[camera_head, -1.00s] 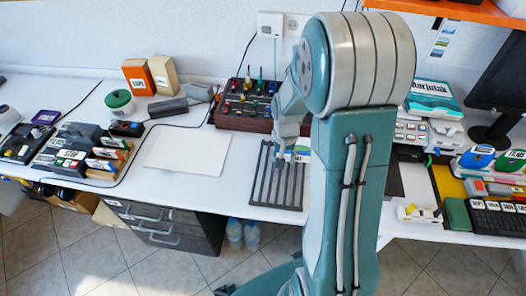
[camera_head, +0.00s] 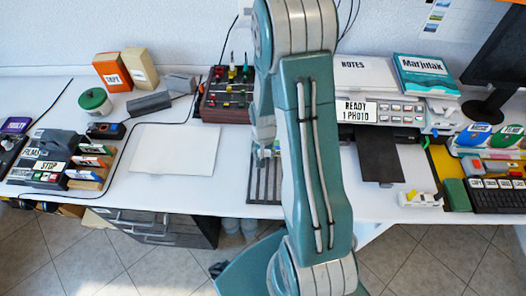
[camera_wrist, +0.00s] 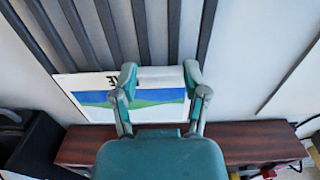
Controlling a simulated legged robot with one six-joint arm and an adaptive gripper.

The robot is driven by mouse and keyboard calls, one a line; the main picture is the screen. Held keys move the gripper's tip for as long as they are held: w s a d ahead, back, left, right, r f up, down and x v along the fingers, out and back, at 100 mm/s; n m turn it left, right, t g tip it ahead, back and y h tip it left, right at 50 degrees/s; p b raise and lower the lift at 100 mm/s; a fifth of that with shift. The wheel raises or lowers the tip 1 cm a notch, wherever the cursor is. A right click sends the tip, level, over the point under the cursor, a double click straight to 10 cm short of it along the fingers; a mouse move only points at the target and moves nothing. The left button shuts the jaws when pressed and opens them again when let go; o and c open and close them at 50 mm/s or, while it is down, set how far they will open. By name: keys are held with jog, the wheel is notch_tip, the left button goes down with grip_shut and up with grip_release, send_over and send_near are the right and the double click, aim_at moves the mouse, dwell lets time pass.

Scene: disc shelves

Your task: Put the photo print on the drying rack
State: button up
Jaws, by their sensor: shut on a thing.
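The photo print, white with a blue and green band, lies between the fingers of my gripper (camera_wrist: 160,76) in the wrist view (camera_wrist: 92,97). My gripper is shut on it. The print is over the near ends of the dark slats of the drying rack (camera_wrist: 143,32) in that view; I cannot tell whether it touches them. In the head view the rack (camera_head: 264,187) lies on the white table, partly hidden by my arm. My gripper (camera_head: 265,153) is at the rack's far end there, and the print is mostly hidden.
A wooden box with coloured knobs (camera_head: 222,108) stands just behind the rack. A white sheet (camera_head: 178,150) lies left of it. A printer marked "READY 1 PHOTO" (camera_head: 400,112) stands to the right, with a dark tray (camera_head: 377,158) in front. Free table shows between sheet and rack.

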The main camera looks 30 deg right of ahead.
jog(key=o, duration=0.7)
jog(key=shift+a, duration=0.1)
jog(key=s+a+r+n+t, duration=0.1)
jog(key=s+a+r+n, duration=0.15)
jog(key=r, duration=0.95)
jog(key=s+a+r+n+t, duration=0.15)
jog(key=a+r, duration=0.25)
jog(key=r, duration=0.9)
jog(key=s+a+r+n+t, duration=0.2)
jog(key=s+a+r, duration=0.3)
jog(key=s+r, duration=0.3)
jog(key=shift+s+r+n+t, duration=0.15)
jog(key=shift+s+n+t, duration=0.35)
jog(key=shift+s, duration=0.45)
